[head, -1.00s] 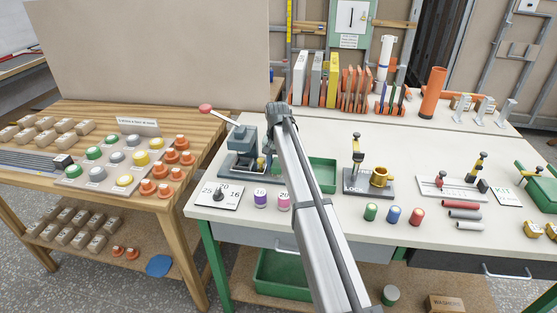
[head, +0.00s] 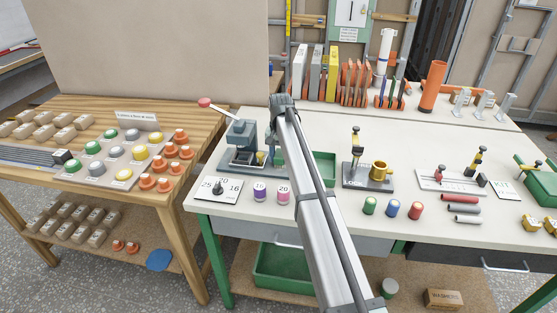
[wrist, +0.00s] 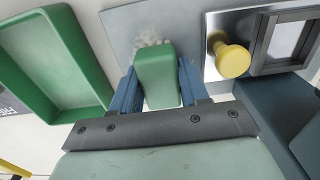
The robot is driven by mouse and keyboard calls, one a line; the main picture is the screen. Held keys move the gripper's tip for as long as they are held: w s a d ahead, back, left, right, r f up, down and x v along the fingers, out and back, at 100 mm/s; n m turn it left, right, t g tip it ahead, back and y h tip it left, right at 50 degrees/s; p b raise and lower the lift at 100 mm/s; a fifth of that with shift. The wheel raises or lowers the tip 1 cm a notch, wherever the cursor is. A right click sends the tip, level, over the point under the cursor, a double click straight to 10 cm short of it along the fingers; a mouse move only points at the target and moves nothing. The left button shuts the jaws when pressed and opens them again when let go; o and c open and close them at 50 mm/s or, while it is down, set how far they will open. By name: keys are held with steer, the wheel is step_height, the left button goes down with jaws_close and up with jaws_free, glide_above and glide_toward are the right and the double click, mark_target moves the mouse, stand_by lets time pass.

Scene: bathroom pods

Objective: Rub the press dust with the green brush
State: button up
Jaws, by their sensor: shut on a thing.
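The green brush (wrist: 158,78) is a plain green block between the two blue fingers of my gripper (wrist: 157,85) in the wrist view. My gripper is shut on it. The pale, crumbly press dust (wrist: 150,44) shows at the brush's far end, on the grey base plate (wrist: 120,22). The brush hides part of that patch, and I cannot tell whether it touches the plate. In the head view the blue-grey press (head: 242,135) stands at the left of the white table, its red-knobbed lever (head: 204,102) pointing left. My arm mostly hides the gripper there.
A green tray (wrist: 58,55) lies left of the brush in the wrist view. A yellow knob (wrist: 233,61) and a dark frame (wrist: 285,40) are close on the right. Purple and pink pots (head: 260,193) and a dial plate (head: 218,188) stand in front of the press.

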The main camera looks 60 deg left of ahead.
mark_target(280, 172)
steer(key=shift+w+a, duration=0.95)
steer(key=shift+w+d, duration=0.1)
steer(key=shift+w, duration=0.15)
steer(key=shift+w+d, duration=0.1)
steer(key=shift+d, duration=0.25)
steer(key=shift+s+d, duration=2.4)
steer(key=shift+s, duration=0.15)
steer(key=r, duration=0.3)
steer(key=shift+s+d+r, duration=0.1)
steer(key=shift+s+d, duration=0.05)
steer(key=shift+s, duration=0.05)
steer(key=shift+r, duration=2.55)
